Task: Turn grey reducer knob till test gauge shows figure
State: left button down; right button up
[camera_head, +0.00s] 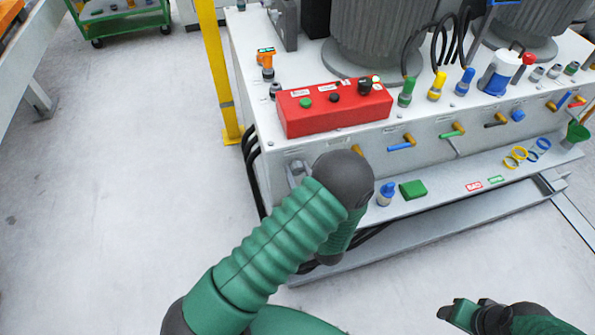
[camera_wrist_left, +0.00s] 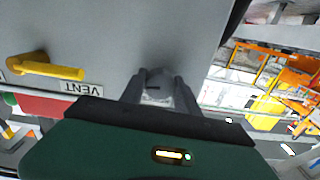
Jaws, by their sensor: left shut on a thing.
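The grey reducer knob (camera_wrist_left: 157,87) sits on the cabinet's front face, with a dark mark on it. My left gripper (camera_wrist_left: 157,92) is shut on it, one finger on each side. In the head view the grey knob and finger area (camera_head: 297,171) shows at the cabinet's left end, partly hidden by my left wrist. An orange device with a small green display (camera_head: 266,57) stands on the cabinet's top left corner; it may be the test gauge, but its figure is too small to read. My right gripper (camera_head: 462,312) is at the lower right, away from the cabinet; its fingers are unclear.
A red control box (camera_head: 333,106) sits on the cabinet top. A yellow lever (camera_wrist_left: 48,67) is by a VENT label in the wrist view. Several coloured levers line the front. The ledge below holds a green block (camera_head: 412,189) and a blue-capped bottle (camera_head: 386,193). Floor at left is clear.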

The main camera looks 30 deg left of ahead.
pick_arm(q)
jog(key=shift+d+r+m+p, duration=0.15)
jog(key=shift+m+p, duration=0.15)
jog(key=shift+p, duration=0.2)
jog(key=shift+f, duration=0.2)
jog(key=c, duration=1.2)
grip_release()
jog(key=o, duration=0.3)
